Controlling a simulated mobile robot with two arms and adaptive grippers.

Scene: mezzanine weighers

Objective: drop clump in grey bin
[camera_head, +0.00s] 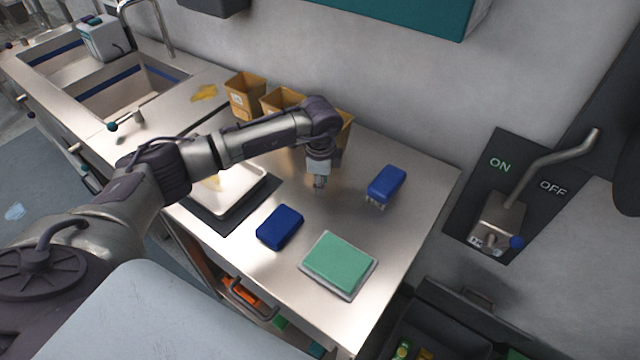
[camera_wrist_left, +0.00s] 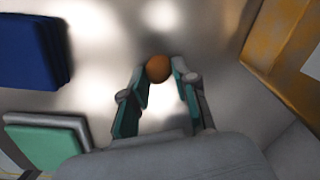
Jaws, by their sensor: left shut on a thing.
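My left gripper (camera_head: 319,184) hangs over the steel worktop, between the orange-yellow bins and a blue brush. In the left wrist view the gripper (camera_wrist_left: 159,82) is shut on a small round brown clump (camera_wrist_left: 158,68), held at its fingertips. In the head view I cannot make out the clump. Whether it touches the worktop is hard to tell. I cannot pick out a grey bin with certainty in either view. My right gripper is not in view.
Orange-yellow bins (camera_head: 245,93) line the wall. On the worktop (camera_head: 395,245) are a white tray (camera_head: 247,199) on a dark mat, a blue block (camera_head: 280,227), a blue brush (camera_head: 386,184) and a green pad (camera_head: 338,261). An open dark container (camera_head: 440,312) lies below the right edge.

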